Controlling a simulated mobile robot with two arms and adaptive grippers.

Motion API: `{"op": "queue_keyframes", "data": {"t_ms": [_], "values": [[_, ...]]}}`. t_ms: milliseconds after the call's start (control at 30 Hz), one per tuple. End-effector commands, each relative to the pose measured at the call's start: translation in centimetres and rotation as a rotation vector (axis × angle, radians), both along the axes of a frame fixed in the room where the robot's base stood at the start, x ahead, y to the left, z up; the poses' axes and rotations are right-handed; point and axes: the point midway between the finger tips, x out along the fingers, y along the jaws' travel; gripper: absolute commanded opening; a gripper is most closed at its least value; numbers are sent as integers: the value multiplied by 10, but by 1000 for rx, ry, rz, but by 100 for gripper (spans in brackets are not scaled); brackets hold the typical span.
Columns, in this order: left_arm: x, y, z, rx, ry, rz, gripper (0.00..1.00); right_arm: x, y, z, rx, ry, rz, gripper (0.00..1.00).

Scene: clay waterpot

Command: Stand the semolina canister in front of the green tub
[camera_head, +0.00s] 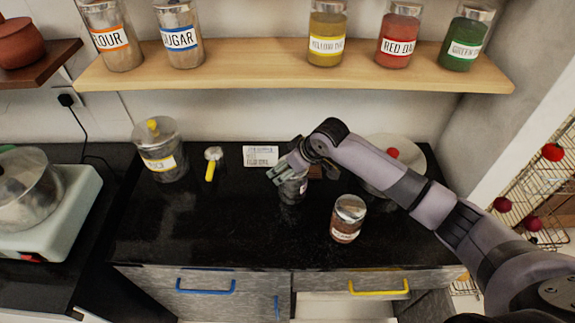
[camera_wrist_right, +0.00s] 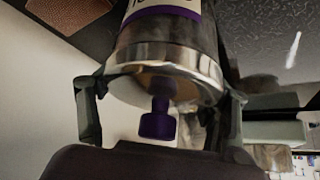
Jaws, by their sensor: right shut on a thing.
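My right gripper (camera_head: 290,174) is over the worktop, shut on a glass canister (camera_head: 293,191). In the right wrist view, the fingers (camera_wrist_right: 162,98) sit on either side of the metal lid of this canister (camera_wrist_right: 165,65). It has a purple knob and a purple-edged label, too cut off to read, so I cannot tell if it is the semolina. A jar of green contents (camera_head: 466,42), labelled GREEN, stands at the right of the shelf; I see no other green tub. My left gripper is not in view.
A jar with a yellow knob (camera_head: 160,152), a yellow-handled scoop (camera_head: 212,165) and a white card (camera_head: 260,156) are left of the gripper. A brown-filled jar (camera_head: 347,220) stands front right. A pale round item (camera_head: 408,150) is behind my arm. The front-left worktop is clear.

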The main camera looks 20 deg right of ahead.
Motion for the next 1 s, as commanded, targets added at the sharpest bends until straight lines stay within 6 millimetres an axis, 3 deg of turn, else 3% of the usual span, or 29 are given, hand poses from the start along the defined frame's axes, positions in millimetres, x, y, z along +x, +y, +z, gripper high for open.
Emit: {"op": "queue_keyframes", "data": {"t_ms": [267,300,600,1000], "values": [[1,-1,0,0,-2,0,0,1,1,0,3,-5,0,11],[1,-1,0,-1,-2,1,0,0,0,-2,1,-1,0,72],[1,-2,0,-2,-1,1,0,0,0,-2,0,0,0,91],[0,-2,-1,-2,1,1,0,-1,-1,2,-1,0,-1,91]]}}
